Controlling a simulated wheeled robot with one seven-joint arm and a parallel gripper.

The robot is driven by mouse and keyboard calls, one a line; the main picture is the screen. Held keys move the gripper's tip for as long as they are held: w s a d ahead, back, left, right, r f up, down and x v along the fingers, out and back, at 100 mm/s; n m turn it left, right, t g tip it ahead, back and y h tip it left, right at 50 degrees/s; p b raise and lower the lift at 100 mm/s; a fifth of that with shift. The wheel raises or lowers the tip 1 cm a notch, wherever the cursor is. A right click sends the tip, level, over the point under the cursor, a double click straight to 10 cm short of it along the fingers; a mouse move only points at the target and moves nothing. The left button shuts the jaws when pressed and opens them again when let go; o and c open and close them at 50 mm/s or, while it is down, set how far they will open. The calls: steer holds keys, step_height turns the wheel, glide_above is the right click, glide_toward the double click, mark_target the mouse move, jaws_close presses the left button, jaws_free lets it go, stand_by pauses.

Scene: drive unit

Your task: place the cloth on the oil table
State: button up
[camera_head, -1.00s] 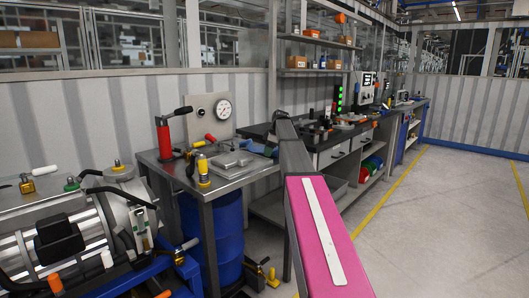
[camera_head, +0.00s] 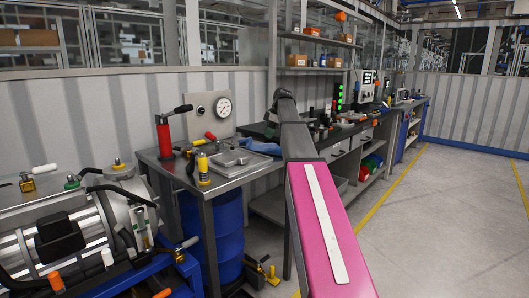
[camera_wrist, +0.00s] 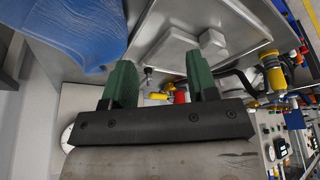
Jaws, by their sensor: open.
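The blue cloth (camera_head: 262,147) lies crumpled at the right end of the metal table (camera_head: 222,184), beside a shallow grey tray (camera_head: 240,162). In the wrist view the cloth (camera_wrist: 70,38) is at the upper left, apart from the fingers. My gripper (camera_wrist: 160,82) is open, with two green fingers spread and nothing between them. In the head view my gripper (camera_head: 271,124) is dark, small and just above the cloth; its fingers are hard to make out. I cannot tell for sure that this metal table is the oil table.
A red-bodied lever tool (camera_head: 164,139), a yellow-and-black bottle-like item (camera_head: 203,169) and a pressure gauge panel (camera_head: 212,112) stand on or behind the table. A blue barrel (camera_head: 228,232) is below. A dark-topped workbench (camera_head: 345,132) runs to the right. Open floor (camera_head: 445,230) lies right.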

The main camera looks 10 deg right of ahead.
steer(key=shift+s+r, duration=0.1)
steer(key=shift+r, duration=0.1)
steer(key=shift+w, duration=0.25)
steer(key=c, duration=1)
steer(key=w+a+f, duration=0.1)
steer(key=w+a, duration=0.1)
steer(key=w, duration=0.7)
steer(key=w+a+b, duration=0.1)
steer(key=w+a, duration=0.1)
steer(key=w, duration=0.8)
steer(key=shift+f, duration=0.4)
steer(key=shift+a+f, duration=0.15)
steer(key=shift+f, duration=1.3)
steer(key=shift+f, duration=0.1)
